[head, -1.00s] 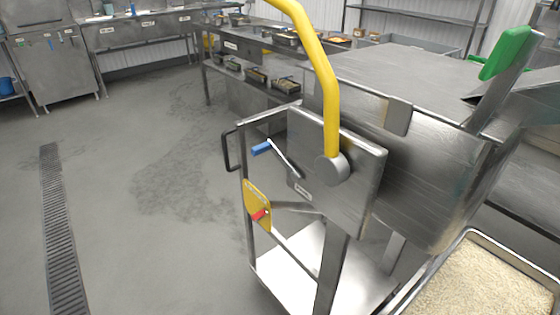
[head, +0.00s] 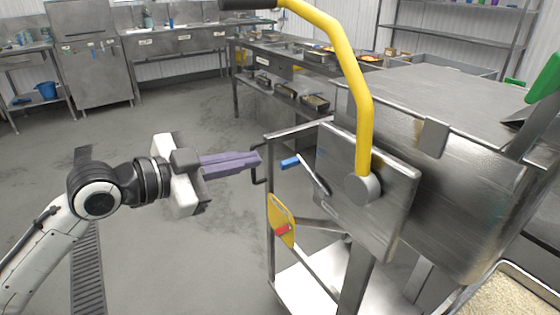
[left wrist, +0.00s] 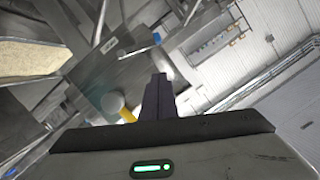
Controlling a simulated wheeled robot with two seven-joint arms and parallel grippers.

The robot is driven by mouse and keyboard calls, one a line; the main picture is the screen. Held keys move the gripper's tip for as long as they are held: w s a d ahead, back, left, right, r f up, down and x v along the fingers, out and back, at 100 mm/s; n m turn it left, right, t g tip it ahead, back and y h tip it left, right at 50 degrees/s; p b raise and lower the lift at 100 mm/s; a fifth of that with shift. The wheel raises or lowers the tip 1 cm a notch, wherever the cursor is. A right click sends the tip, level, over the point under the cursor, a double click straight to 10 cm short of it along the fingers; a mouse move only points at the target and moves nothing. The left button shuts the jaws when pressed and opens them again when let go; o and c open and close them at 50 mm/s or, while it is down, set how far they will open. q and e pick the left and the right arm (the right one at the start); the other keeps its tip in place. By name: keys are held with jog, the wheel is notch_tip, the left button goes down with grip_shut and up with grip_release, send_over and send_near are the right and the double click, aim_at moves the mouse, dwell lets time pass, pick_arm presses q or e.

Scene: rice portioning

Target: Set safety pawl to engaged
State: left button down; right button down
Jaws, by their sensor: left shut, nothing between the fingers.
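A short metal lever with a blue grip (head: 290,162) sits on the side of a steel box (head: 385,200). A red-handled lever (head: 282,230) sits on a yellow plate lower on the cart frame. I cannot tell from labels which is the safety pawl. My left gripper (head: 258,159) is shut and empty, its purple fingers pointing right, a little left of the blue grip. In the left wrist view the fingers (left wrist: 159,80) point toward the blue grip (left wrist: 157,38), with a gap between. My right gripper is not in view.
A thick yellow crank bar (head: 350,75) rises from a round hub (head: 362,187) on the box. A black handle of the cart frame is just behind my fingertips. A rice tray (head: 470,292) is at lower right. Open floor lies left of the cart.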

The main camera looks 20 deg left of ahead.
pick_arm(q)
jog(key=shift+r, duration=0.45)
jog(key=w+d+f, duration=0.3)
jog(key=w+f, duration=0.2)
jog(key=w, duration=0.4)
jog(key=shift+w+d+f+p, duration=0.25)
jog(key=shift+f+p, duration=0.1)
jog(key=shift+f, duration=0.05)
